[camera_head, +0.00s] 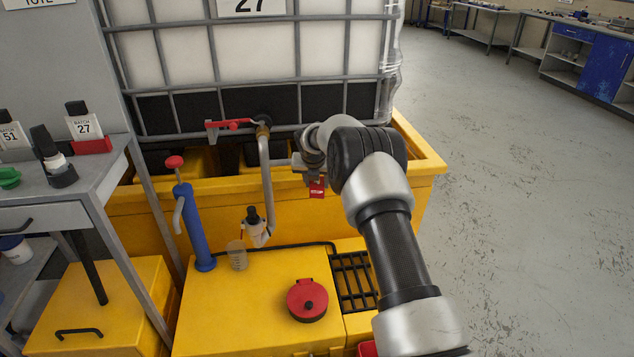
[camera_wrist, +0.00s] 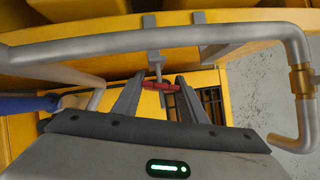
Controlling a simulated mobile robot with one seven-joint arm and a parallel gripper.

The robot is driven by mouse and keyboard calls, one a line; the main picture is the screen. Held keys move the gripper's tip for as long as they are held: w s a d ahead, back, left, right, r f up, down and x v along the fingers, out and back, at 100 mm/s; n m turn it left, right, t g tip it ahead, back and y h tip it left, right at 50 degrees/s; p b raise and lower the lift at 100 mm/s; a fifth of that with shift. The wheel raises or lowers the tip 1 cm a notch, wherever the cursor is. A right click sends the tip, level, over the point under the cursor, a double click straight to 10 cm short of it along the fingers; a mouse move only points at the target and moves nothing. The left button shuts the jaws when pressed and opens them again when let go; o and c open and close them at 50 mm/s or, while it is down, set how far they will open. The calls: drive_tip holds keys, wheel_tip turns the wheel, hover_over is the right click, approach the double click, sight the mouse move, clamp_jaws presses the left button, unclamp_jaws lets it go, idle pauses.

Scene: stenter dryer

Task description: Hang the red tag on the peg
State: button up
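The red tag (camera_head: 317,188) is a small card with white marking. In the head view it hangs below my gripper, in front of the yellow bund. In the wrist view the red tag (camera_wrist: 162,86) shows nearly edge-on between the fingertips of my gripper (camera_wrist: 159,79). The fingers stand apart, with narrow gaps at the tag's sides; I cannot tell whether either one touches it. A thin grey peg (camera_wrist: 157,68) runs from the yellow wall to the tag. The tag appears to be at the peg's end; the exact contact is unclear. My arm hides most of the gripper in the head view.
A grey pipe (camera_head: 266,180) bends down beside my gripper; it crosses above the fingers in the wrist view (camera_wrist: 150,40). A red-handled valve (camera_head: 233,125) sits on the caged tank. A blue hand pump (camera_head: 196,225) stands left. The floor at right is clear.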

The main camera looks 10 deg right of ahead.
drive_tip(key=o, duration=0.5)
drive_tip(key=s+r+m+p, duration=0.2)
drive_tip(key=s+r+m, duration=0.2)
drive_tip(key=s+r, duration=0.7)
drive_tip(key=s+r+m+p, duration=0.2)
drive_tip(key=s+r+m, duration=0.35)
drive_tip(key=r, duration=0.95)
drive_tip(key=s+d+r+m, duration=0.1)
drive_tip(key=s+r+m, duration=0.3)
drive_tip(key=s+m, duration=0.55)
drive_tip(key=s+r+m, duration=0.3)
drive_tip(key=s+m, duration=0.1)
drive_tip(key=s, duration=1.1)
drive_tip(key=s+f+m+y, duration=0.2)
drive_tip(key=s+m, duration=0.7)
drive_tip(key=s, duration=0.3)
drive_tip(key=shift+m, duration=0.5)
drive_tip(key=r+p, duration=1.3)
drive_tip(key=a+r+p, duration=0.1)
drive_tip(key=r+p, duration=0.5)
drive_tip(key=p, duration=0.1)
drive_tip(key=shift+s+r, duration=0.25)
drive_tip(key=shift+r, duration=0.1)
